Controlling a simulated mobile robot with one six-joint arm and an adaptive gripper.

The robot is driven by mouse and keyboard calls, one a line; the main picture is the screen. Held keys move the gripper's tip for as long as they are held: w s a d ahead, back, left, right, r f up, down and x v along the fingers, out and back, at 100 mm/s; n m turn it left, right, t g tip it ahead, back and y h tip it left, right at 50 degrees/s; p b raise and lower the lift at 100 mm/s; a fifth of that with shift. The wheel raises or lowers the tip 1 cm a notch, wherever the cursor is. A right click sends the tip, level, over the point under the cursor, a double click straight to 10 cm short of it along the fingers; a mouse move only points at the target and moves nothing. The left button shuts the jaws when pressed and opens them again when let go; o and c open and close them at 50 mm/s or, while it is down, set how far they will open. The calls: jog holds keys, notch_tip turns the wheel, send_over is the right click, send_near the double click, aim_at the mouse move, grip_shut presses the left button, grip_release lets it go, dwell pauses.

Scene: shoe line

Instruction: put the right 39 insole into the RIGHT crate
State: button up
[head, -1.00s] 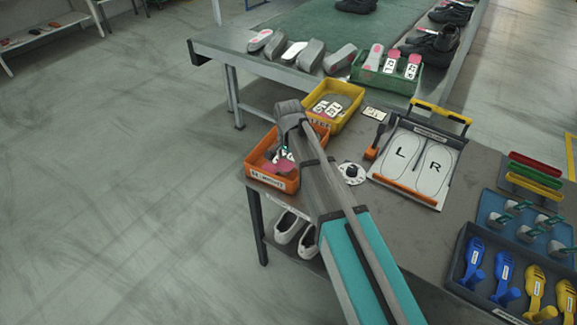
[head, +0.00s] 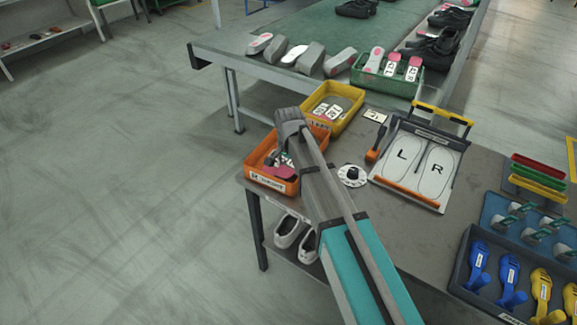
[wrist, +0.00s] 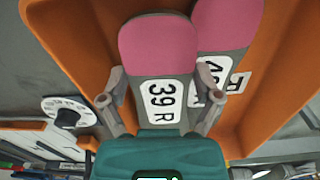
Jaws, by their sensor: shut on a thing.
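My gripper (wrist: 163,108) is shut on an insole with a pink end and a white label reading "39 R" (wrist: 160,62). It holds the insole over the orange crate (wrist: 268,105). Another pink-ended insole (wrist: 225,25) with a partly covered label is beside and below it in the crate. In the head view the orange crate (head: 289,188) stands at the table's left corner, its front label seeming to read "RIGHT". My arm covers its right part and much of my gripper. I cannot tell whether the held insole touches the crate's contents.
A yellow crate (head: 349,92) with labelled pieces stands just behind the orange one. A white round dial (head: 352,176) and an L/R board (head: 415,165) are to the right. A green crate (head: 404,84) with insoles is on the bench behind.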

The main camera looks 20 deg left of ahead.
jog(key=shift+f, duration=0.2)
jog(key=o, duration=0.8)
jog(key=shift+r, duration=0.15)
notch_tip(320, 180, up, 13)
jog(key=p, duration=1.3)
jog(key=shift+d, duration=0.1)
dwell(0.6)
jog(key=s+d+n, duration=0.1)
jog(key=s+d, duration=0.2)
jog(key=d, duration=0.9)
jog(key=s+d+n, duration=0.1)
jog(key=s+d, duration=0.3)
jog(key=d, duration=0.8)
jog(key=s+d+n, duration=0.1)
jog(key=s+d, duration=0.3)
jog(key=d, duration=0.8)
jog(key=shift+s+d+n, duration=0.15)
jog(key=shift+d+n, duration=0.2)
jog(key=shift+n, duration=0.05)
